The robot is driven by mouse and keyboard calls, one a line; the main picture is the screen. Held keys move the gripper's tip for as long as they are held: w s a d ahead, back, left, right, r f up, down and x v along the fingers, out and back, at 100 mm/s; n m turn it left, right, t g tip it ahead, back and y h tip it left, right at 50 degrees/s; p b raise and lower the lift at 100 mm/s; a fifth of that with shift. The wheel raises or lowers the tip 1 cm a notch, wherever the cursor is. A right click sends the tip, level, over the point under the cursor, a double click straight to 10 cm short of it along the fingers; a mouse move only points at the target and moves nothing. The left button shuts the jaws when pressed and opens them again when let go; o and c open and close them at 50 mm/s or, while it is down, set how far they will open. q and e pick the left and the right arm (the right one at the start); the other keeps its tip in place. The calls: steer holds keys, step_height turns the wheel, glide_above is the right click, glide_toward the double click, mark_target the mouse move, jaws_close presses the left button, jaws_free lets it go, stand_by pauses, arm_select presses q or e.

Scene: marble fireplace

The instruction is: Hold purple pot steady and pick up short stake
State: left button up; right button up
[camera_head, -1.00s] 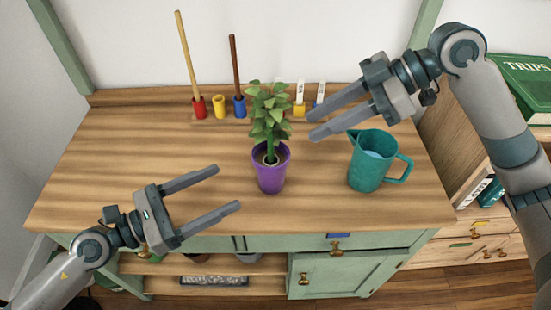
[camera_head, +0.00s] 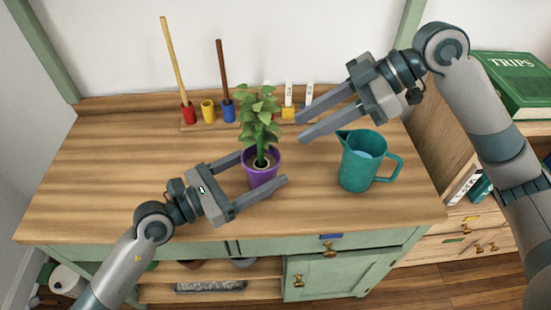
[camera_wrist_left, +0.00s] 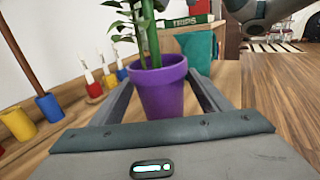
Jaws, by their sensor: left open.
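The purple pot (camera_head: 263,178) holds a green leafy plant (camera_head: 259,117) and stands upright on the wooden tabletop. My left gripper (camera_head: 268,168) is open with its fingers on either side of the pot. In the left wrist view the pot (camera_wrist_left: 161,92) sits between the two fingers; I cannot tell whether they touch it. A shorter dark brown stake (camera_head: 222,70) stands in a blue cup (camera_head: 229,112). A taller light stake (camera_head: 173,57) stands in a red cup (camera_head: 188,114). My right gripper (camera_head: 302,127) is open and empty, right of the plant.
A yellow cup (camera_head: 208,111) without a stake stands between the red and blue cups. White labelled markers (camera_head: 288,95) stand behind the plant, partly hidden. A teal pitcher (camera_head: 360,165) stands right of the pot, close to my right gripper. The left tabletop is clear.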

mark_target(264, 166)
arm_select(q)
steer(key=shift+x, duration=2)
steer(key=c, duration=1.3)
